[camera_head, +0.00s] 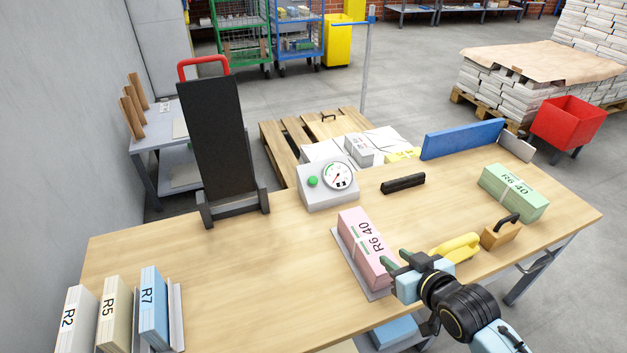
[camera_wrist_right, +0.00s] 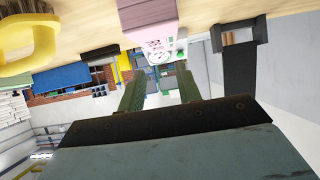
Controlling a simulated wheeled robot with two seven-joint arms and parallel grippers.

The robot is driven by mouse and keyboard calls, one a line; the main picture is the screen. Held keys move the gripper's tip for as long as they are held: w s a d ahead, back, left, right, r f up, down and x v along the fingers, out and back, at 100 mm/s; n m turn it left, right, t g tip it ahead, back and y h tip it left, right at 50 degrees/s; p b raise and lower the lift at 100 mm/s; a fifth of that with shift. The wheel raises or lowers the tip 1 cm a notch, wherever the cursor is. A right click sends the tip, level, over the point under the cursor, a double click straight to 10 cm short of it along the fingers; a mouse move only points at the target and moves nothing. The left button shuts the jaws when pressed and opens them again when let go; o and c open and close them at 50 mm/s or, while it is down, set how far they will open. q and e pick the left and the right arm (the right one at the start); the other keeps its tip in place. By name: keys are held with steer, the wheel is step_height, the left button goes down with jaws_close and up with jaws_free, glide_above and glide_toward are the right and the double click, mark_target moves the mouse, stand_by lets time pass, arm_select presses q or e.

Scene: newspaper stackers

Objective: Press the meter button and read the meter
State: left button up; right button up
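The meter (camera_head: 326,200) is a pale box on the far side of the wooden table. It has a green button (camera_head: 313,182) on its left and a round white dial (camera_head: 338,176) on its right. The dial's needle is too small to read. The meter also shows upside down in the wrist view (camera_wrist_right: 162,46). My right gripper (camera_head: 397,257) is at the table's near side, by the right side of the pink bundle, well apart from the meter. Its green fingers (camera_wrist_right: 161,75) stand apart with nothing between them. My left gripper is out of view.
A pink bundle (camera_head: 364,243) lies between my right gripper and the meter. A yellow-handled tool (camera_head: 456,247), a wooden block with a handle (camera_head: 501,234) and a green bundle (camera_head: 514,190) lie right. A dark upright stand (camera_head: 224,140) is left. The middle-left tabletop is clear.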

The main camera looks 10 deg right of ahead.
jaws_close()
stand_by(1.1)
